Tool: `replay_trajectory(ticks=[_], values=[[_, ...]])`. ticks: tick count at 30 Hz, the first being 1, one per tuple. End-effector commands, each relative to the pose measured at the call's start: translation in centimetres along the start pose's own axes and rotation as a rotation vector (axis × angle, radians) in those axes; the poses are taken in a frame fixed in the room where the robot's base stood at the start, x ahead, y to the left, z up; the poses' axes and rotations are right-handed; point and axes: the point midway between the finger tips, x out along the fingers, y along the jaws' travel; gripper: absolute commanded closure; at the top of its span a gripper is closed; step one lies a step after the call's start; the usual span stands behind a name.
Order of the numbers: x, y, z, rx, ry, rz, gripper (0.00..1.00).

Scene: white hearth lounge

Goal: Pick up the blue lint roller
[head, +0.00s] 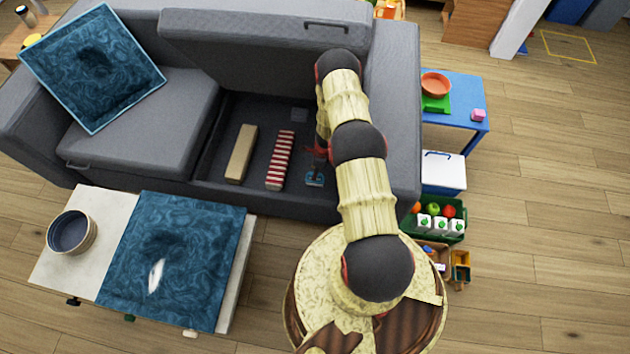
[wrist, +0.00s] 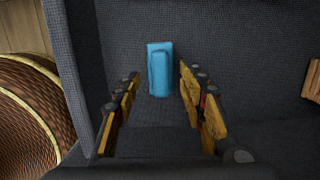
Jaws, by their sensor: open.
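The blue lint roller (head: 314,181) lies on the floor of the open storage compartment under the sofa seat, near its front right corner. In the wrist view the lint roller (wrist: 160,68) shows as a light-blue, oblong shape, upright in the picture, with a raised narrower part along it. My gripper (wrist: 160,88) is open, with one finger on each side of the roller in the picture. I see gaps on both sides and cannot tell how far above it the fingertips are. In the head view my gripper (head: 316,153) is partly hidden by my arm, just behind the roller.
The compartment's front wall (wrist: 82,60) stands close to my gripper. The raised seat lid (head: 265,55) leans behind.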

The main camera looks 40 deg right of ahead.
Motion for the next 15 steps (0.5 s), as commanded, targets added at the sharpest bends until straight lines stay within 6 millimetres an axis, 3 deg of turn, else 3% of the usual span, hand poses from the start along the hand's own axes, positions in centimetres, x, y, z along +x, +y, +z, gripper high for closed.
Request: replay_trajectory(ticks=[1, 6, 15], values=[[1.4, 0.1, -0.3, 0.000, 0.001, 0.002, 0.59], [3.4, 0.0, -0.4, -0.002, 0.000, 0.002, 0.59], [3.7, -0.1, -0.3, -0.002, 0.000, 0.000, 0.59]])
